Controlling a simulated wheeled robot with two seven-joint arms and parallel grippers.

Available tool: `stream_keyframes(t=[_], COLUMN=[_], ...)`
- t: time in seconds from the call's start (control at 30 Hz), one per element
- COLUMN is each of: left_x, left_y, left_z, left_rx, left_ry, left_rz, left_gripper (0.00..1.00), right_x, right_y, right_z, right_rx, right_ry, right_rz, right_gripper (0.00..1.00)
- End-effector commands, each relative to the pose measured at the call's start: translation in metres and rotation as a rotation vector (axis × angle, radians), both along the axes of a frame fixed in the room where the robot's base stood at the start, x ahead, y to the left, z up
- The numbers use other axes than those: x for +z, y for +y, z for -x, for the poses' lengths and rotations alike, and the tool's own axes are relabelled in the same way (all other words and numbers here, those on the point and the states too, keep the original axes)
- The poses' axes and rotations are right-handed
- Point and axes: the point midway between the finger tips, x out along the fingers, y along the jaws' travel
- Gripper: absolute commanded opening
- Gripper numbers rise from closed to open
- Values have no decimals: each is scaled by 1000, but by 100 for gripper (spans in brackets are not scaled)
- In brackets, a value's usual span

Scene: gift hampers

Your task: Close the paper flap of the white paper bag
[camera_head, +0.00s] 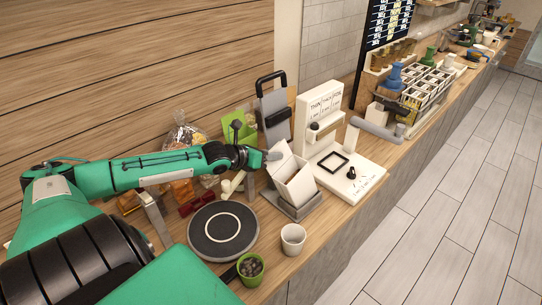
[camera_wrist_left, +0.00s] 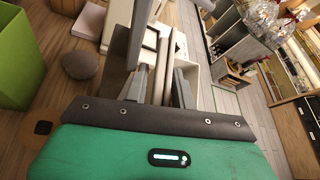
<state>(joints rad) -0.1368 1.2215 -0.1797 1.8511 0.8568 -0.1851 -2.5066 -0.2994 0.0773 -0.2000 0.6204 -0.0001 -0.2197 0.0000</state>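The white paper bag (camera_head: 294,181) stands upright but angled in a grey holder (camera_head: 300,212) on the counter. Its top is open, and a pale flap (camera_head: 281,156) rises at its left back side. My left gripper (camera_head: 272,156) reaches in from the left, with its fingertips right at the upper edge of this flap. In the left wrist view the fingers (camera_wrist_left: 159,86) stand on either side of thin pale and brown panels. I cannot tell whether they grip the flap or are only beside it. My right gripper is not in view.
A grey upright device (camera_head: 273,115) stands behind the bag, and a white stand with a sign (camera_head: 320,115) is to its right. In front are a round dark turntable (camera_head: 222,231), a white cup (camera_head: 293,239) and a green pot (camera_head: 251,269).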

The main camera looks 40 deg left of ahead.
Motion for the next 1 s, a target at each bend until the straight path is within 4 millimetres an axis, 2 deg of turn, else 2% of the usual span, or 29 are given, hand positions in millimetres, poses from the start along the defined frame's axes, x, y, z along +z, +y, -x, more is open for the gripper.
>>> stream_keyframes(t=[0.07, 0.17, 0.2, 0.67, 1.0], left_x=[0, 0, 0, 1, 4], left_y=[0, 0, 0, -2, -8], left_z=[0, 0, 0, 0, 2], left_rx=[0, 0, 0, 9, 44], left_ry=[0, 0, 0, -3, -9], left_rz=[0, 0, 0, -28, -148], left_gripper=[21, 2, 0, 0, 0], right_x=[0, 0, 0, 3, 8], right_y=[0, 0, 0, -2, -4], right_z=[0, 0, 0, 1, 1], right_rx=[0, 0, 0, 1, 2], right_ry=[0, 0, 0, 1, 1], right_rz=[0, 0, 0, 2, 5], right_gripper=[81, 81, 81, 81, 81])
